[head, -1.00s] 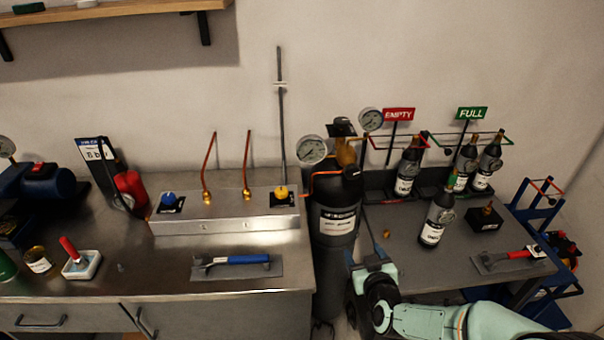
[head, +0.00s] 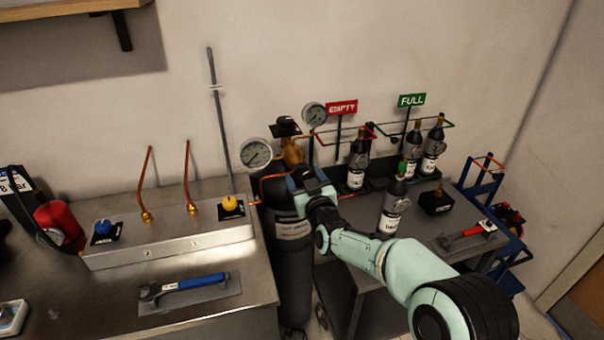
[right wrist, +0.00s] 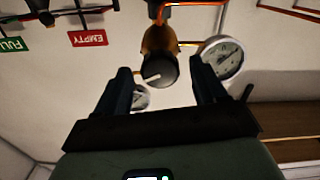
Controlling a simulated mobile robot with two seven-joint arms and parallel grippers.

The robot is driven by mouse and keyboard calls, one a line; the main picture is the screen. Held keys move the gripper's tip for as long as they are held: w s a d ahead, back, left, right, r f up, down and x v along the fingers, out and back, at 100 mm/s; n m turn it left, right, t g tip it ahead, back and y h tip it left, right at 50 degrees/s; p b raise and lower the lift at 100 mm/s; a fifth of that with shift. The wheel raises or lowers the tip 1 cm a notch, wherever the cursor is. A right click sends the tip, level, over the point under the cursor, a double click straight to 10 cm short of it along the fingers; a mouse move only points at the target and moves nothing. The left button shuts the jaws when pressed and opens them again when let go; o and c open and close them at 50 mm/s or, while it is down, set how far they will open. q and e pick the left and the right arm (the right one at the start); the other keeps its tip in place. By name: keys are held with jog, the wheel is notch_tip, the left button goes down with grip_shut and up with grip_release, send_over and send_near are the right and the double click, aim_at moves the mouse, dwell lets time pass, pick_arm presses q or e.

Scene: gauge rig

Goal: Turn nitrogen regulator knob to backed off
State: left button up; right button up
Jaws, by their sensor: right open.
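The nitrogen regulator's brass body (head: 292,152) sits on top of a black gas cylinder (head: 288,262) in the head view. Its black knob (right wrist: 160,70) with a white pointer line shows in the right wrist view, in line with the gap between my fingers. My right gripper (head: 307,178) is open in front of the regulator and hides the knob in the head view. The fingers (right wrist: 160,82) show apart on either side of the knob; I cannot tell whether they touch it. A round gauge (head: 256,153) and a second gauge (head: 314,115) flank the regulator. My left gripper is not in view.
A steel bench (head: 225,312) with a valve panel (head: 170,245) stands left of the cylinder. Dark bottles (head: 393,210) stand on a grey table (head: 345,268) to the right, with a red EMPTY sign (head: 342,107) and green FULL sign (head: 411,100) behind.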

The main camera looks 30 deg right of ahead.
jog(key=shift+x, duration=1.2)
jog(key=c, duration=1.1)
jog(key=shift+o, duration=0.2)
jog(key=n+p, duration=0.1)
jog(key=n, duration=0.5)
jog(key=shift+f+n, duration=0.1)
jog(key=shift+n, duration=0.3)
jog(key=n, duration=0.3)
jog(key=shift+p, duration=0.4)
jog(key=shift+d+n+p, duration=0.1)
jog(key=shift+n+p, duration=0.2)
jog(key=shift+n, duration=1.3)
